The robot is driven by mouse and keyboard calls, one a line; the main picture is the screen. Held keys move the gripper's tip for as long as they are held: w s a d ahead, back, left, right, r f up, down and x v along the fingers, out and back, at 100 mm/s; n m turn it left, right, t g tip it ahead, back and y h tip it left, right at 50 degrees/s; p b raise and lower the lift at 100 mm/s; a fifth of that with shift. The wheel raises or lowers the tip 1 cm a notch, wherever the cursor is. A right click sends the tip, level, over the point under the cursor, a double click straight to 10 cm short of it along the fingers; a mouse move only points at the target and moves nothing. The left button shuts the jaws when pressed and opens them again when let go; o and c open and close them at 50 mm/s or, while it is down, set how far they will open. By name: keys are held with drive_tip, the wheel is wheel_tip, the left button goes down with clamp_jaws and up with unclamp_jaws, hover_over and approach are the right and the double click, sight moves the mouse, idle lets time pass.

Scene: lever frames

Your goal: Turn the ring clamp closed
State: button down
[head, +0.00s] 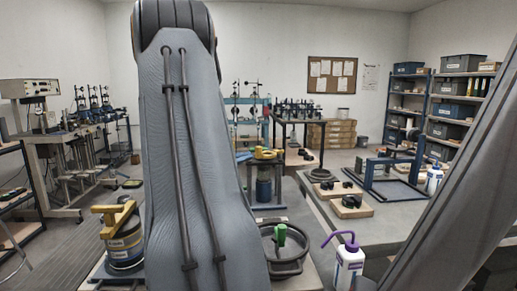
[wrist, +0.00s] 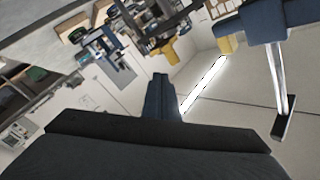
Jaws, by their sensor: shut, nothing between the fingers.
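A dark round ring (head: 285,262) with a green upright handle (head: 281,235) lies low in front, right of my arm in the head view. It may be the ring clamp, but I cannot tell whether it is open or closed. Part of its left side is close behind my arm's edge. My gripper (wrist: 160,97) shows in the wrist view as a dark narrow shape with its fingers together and nothing between them. It does not show in the head view. The wrist view is steeply tilted toward walls and a bright ceiling light, away from the ring.
A canister with a yellow handle (head: 125,238) stands left of my arm. A purple-tipped wash bottle (head: 348,265) stands right of the ring. Wooden blocks with dark parts (head: 351,205) and a blue frame (head: 398,180) occupy the right table. A yellow-topped blue canister (head: 264,180) stands farther back.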

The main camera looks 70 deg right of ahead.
sight(260, 153)
drive_tip(key=s+a+m+t+p, duration=0.3)
drive_tip(key=s+a+m+p, duration=0.15)
drive_tip(key=m, duration=0.35)
drive_tip(key=shift+h, duration=0.3)
drive_tip(key=d+p, duration=0.1)
drive_tip(key=d, duration=0.2)
drive_tip(key=d+p, duration=0.1)
drive_tip(key=d, duration=0.3)
drive_tip(key=d+p, duration=0.2)
drive_tip(key=d, duration=0.1)
drive_tip(key=shift+w+d+r, duration=0.15)
drive_tip(key=shift+w+r, duration=0.05)
drive_tip(key=shift+w, duration=0.15)
drive_tip(key=shift+w+d+f+p, duration=0.1)
drive_tip(key=shift+w+d+p, duration=0.25)
drive_tip(key=shift+w, duration=0.3)
drive_tip(key=shift+d, duration=0.1)
